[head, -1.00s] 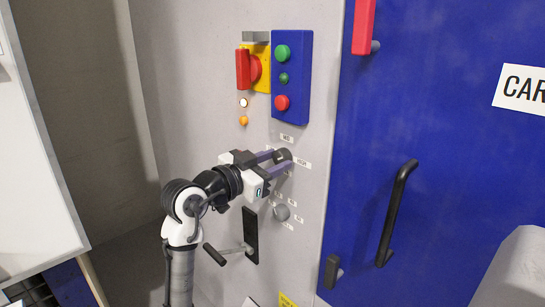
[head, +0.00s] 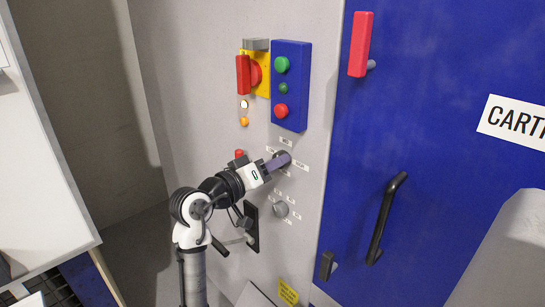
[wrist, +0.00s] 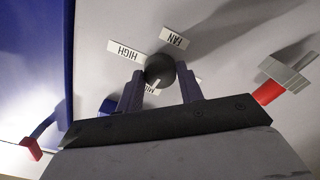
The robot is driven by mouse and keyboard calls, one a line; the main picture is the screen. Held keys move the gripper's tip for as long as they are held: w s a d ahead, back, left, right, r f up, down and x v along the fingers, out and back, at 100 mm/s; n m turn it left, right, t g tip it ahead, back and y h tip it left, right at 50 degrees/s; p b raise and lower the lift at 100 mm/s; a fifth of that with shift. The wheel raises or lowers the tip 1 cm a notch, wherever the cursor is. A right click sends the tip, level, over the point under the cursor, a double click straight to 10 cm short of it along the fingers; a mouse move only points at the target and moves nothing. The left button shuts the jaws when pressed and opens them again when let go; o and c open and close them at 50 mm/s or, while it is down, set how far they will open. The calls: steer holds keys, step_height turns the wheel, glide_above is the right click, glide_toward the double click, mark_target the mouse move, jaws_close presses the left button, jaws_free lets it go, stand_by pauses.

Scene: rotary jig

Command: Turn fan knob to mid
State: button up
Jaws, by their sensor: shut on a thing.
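The fan knob (head: 283,157) is a dark round knob on the grey panel, partly hidden by my gripper in the head view. In the wrist view the knob (wrist: 160,70) sits between the two purple fingers, with the FAN label (wrist: 175,39) and HIGH label (wrist: 124,50) beside it. A partly covered label reading MID (wrist: 149,90) lies below it. A short white mark on the knob points roughly toward that label. My gripper (head: 277,163) reaches the knob from the left and is shut on it; its fingers (wrist: 160,84) stand on either side.
Above are a yellow-and-red switch (head: 254,74) and a blue button box (head: 291,86). A second grey knob (head: 280,209) sits just below, and a black lever plate (head: 251,226) lower left. A blue door with a black handle (head: 386,218) is to the right.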

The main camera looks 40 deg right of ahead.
steer(key=shift+n+p, duration=0.4)
steer(key=shift+n, duration=0.3)
steer(key=o, duration=1)
steer(key=s+a+b, duration=0.1)
steer(key=a+b, duration=0.3)
steer(key=a, duration=0.9)
steer(key=shift+a, duration=0.4)
